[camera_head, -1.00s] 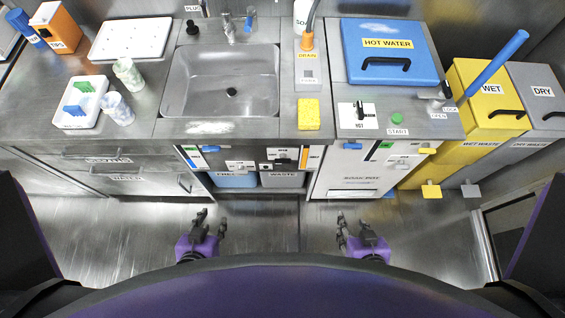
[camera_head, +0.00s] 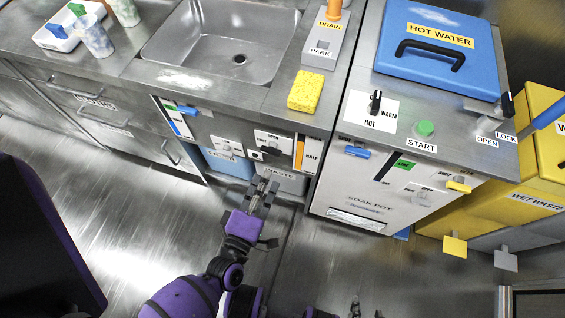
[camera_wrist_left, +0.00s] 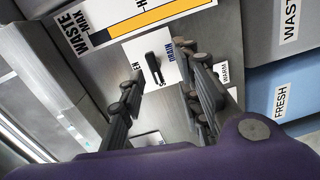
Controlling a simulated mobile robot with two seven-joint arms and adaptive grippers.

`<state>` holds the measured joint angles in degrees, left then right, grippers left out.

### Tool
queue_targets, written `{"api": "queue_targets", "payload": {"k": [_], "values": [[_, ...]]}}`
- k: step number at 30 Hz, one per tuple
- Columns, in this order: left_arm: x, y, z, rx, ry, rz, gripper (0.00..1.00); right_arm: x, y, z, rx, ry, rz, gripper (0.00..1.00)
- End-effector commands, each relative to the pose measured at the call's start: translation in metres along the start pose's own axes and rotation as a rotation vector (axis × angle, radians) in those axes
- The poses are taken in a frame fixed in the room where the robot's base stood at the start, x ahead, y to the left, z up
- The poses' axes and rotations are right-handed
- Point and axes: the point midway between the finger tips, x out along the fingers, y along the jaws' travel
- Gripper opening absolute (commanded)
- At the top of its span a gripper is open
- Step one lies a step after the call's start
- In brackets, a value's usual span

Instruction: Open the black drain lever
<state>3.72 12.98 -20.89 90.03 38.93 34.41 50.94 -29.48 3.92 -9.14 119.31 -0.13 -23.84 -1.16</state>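The black drain lever (camera_head: 270,151) sits on a white plate on the front panel below the sink. In the left wrist view the lever (camera_wrist_left: 153,68) stands on its plate with DRAIN lettering, framed between my fingertips. My left gripper (camera_head: 263,190) is below and in front of the panel. The left wrist view shows its two fingers (camera_wrist_left: 166,78) spread apart with nothing between them; the lever appears beyond the tips, and I see no contact. My right gripper (camera_head: 362,309) barely shows at the bottom edge; its opening cannot be judged.
The orange WASTE gauge (camera_head: 299,152) is beside the lever plate. Another white-plated valve (camera_head: 226,146) is to its left. Blue FRESH (camera_head: 229,165) and grey WASTE (camera_head: 282,181) containers sit under the panel. The soak pot cabinet (camera_head: 365,196) stands to the right. The floor in front is clear.

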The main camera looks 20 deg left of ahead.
Motion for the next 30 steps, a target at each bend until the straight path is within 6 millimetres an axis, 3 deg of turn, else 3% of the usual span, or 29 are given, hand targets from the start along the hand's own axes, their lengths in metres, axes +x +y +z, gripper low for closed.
{"api": "queue_targets", "payload": {"k": [2,7,18,30], "values": [[0.000,0.008,-0.011,-0.082,0.043,0.036,0.31,-0.003,0.001,-0.004,-0.002,0.006,0.002,0.40],[0.011,0.012,-0.014,-0.122,0.050,0.049,0.31,-0.004,0.000,-0.005,-0.002,0.007,0.000,0.40],[0.067,0.014,-0.016,-0.119,0.049,0.047,0.31,-0.004,0.000,0.001,-0.003,-0.005,0.000,0.40],[0.077,0.014,-0.017,-0.117,0.048,0.045,0.31,-0.005,0.001,-0.001,-0.004,-0.001,0.001,0.40]]}}
